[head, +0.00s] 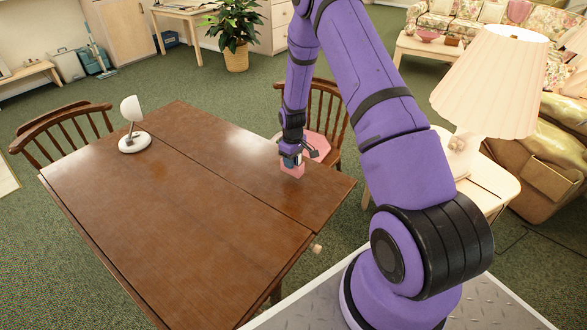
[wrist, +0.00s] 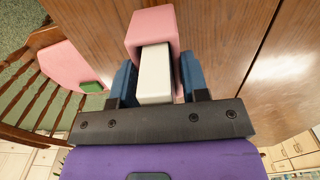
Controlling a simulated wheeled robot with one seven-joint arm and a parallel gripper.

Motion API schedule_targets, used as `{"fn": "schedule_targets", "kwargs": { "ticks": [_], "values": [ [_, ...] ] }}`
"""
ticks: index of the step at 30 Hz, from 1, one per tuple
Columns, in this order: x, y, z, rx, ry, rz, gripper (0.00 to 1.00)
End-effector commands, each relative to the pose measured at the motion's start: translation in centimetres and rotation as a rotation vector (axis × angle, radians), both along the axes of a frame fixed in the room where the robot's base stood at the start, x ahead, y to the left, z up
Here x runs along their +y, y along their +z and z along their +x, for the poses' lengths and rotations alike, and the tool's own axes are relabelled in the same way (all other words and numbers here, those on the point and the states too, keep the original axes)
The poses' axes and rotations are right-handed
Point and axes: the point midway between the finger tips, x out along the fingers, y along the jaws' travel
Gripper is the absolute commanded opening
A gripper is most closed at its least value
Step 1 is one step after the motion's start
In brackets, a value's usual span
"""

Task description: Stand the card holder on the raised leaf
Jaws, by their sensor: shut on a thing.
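The card holder (head: 292,170) is a small pink box, seen just above or on the raised leaf near its right edge. In the wrist view the pink card holder (wrist: 150,23) has a white block-like insert (wrist: 155,72). My gripper (head: 291,160) is shut on the card holder, with blue fingers (wrist: 157,82) on either side. The raised leaf (head: 235,165) is the brown wooden strip right of the table seam, level with the main top. I cannot tell whether the holder's base touches it.
A white lamp-like object (head: 133,138) stands on the main tabletop (head: 170,210). A chair with a pink seat (wrist: 68,68) stands close beside the leaf; a green item (wrist: 92,87) lies on the seat. A large lamp (head: 492,80) stands at right. Most of the leaf is bare.

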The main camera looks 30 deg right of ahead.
Motion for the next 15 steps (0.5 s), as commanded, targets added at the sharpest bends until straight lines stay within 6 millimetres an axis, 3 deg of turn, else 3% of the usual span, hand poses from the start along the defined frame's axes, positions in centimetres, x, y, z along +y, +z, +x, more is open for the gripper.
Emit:
{"fn": "schedule_targets", "kwargs": {
  "ticks": [3, 10, 15],
  "values": [
    [0.2, -0.1, -0.8, 0.0, 0.0, 0.0, 0.18],
    [0.2, -3.2, -0.7, 0.001, 0.0, 0.0, 0.18],
    [0.1, -3.6, -0.6, 0.0, 0.0, 0.0, 0.18]
  ]
}}
